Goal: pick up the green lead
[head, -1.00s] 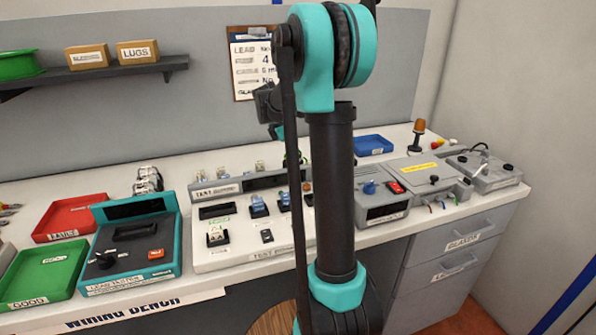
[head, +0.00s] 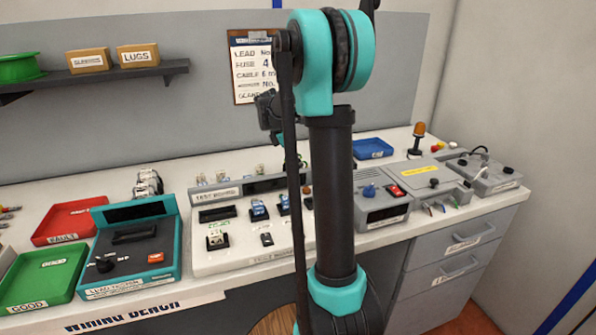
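My arm stands in the middle of the head view and covers part of the bench. A dark end part of my arm (head: 268,110) shows left of the upper joint, in front of the back panel. My gripper's fingers are mostly hidden behind the arm, so their opening and anything in them cannot be made out.
Left on the bench are a red tray (head: 48,237), a green tray (head: 22,293) and a teal tester (head: 106,277). A test board (head: 215,262) lies mid-bench.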

